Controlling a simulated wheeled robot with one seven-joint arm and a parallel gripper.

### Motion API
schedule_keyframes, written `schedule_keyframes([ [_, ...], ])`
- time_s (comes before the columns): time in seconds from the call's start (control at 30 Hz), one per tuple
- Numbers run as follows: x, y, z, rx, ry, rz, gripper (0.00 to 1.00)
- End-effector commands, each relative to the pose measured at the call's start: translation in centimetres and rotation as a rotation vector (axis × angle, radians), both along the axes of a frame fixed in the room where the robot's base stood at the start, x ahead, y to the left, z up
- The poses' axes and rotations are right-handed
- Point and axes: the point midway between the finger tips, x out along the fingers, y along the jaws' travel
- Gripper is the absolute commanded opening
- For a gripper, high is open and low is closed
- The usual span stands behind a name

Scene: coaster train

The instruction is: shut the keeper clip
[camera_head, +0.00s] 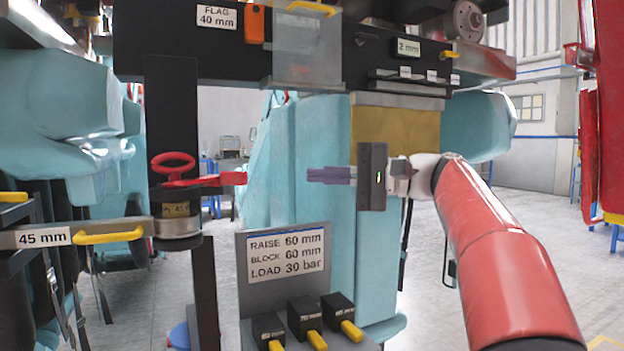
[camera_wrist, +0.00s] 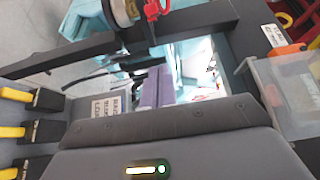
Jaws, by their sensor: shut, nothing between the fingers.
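A red clip-like part (camera_head: 205,181) with a ring-shaped red handle (camera_head: 173,163) sits on a dark post at the left, above a round metal collar (camera_head: 178,226). It appears to be the keeper clip, and its arm points right. It also shows at the top of the wrist view (camera_wrist: 153,9). My gripper (camera_head: 312,175) has purple fingers that are shut and empty. They point left towards the red arm's tip, at about the same height in the head view, with a clear gap between. The purple fingers (camera_wrist: 158,88) also show in the wrist view. Whether the clip is latched is unclear.
A placard (camera_head: 287,253) and several black blocks with yellow handles (camera_head: 305,318) stand below. A dark beam (camera_head: 155,40) with a clear box (camera_head: 307,60) runs above. A "45 mm" metal bar (camera_head: 25,239) with a yellow handle lies at left.

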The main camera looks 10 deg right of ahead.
Motion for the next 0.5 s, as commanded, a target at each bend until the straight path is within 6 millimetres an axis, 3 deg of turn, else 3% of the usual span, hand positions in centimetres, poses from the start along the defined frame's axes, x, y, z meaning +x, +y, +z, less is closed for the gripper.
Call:
schedule_keyframes([
  [0.4, 2.3, 8.5, 0.1, -0.002, 0.001, 0.003, 0.0],
  [0.5, 0.7, 9.2, -0.1, -0.002, 0.0, -0.002, 0.0],
])
